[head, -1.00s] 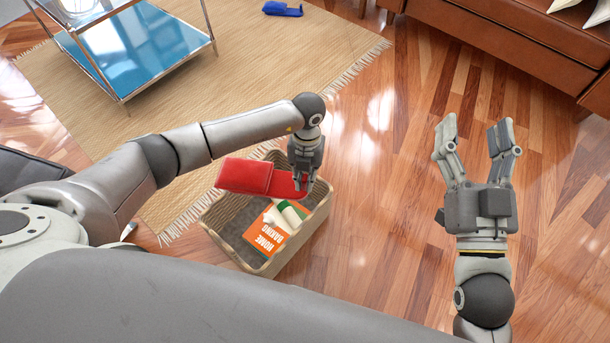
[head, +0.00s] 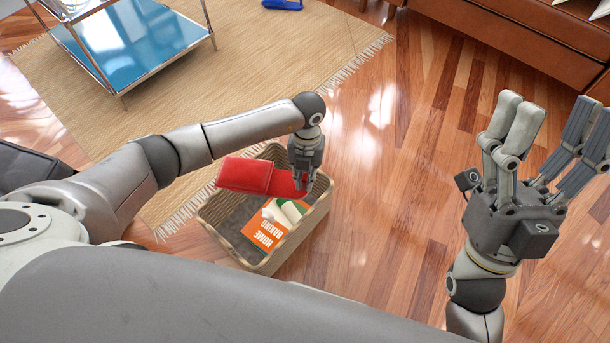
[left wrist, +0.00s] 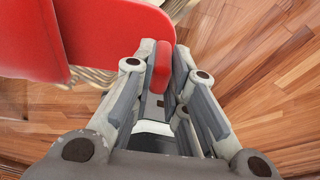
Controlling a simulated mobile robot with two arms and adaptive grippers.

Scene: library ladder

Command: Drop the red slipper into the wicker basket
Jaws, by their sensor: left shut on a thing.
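The red slipper (head: 245,176) is held over the wicker basket (head: 233,246) in the head view. My left gripper (head: 301,186) is shut on the slipper's right end, above the basket's right part. In the left wrist view the slipper (left wrist: 110,32) fills the upper left, and a red edge of it sits between the fingers of my left gripper (left wrist: 160,75). The basket holds an orange book (head: 264,228) and a pale, green-marked item (head: 291,210) beside it. My right gripper (head: 548,140) is open and empty at the right, over the floor.
A woven rug (head: 270,60) lies behind the basket, with a chrome table with a blue shelf (head: 135,40) on it. A blue object (head: 282,4) lies at the top. A brown leather sofa (head: 500,38) stands upper right. Wood floor right of the basket is clear.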

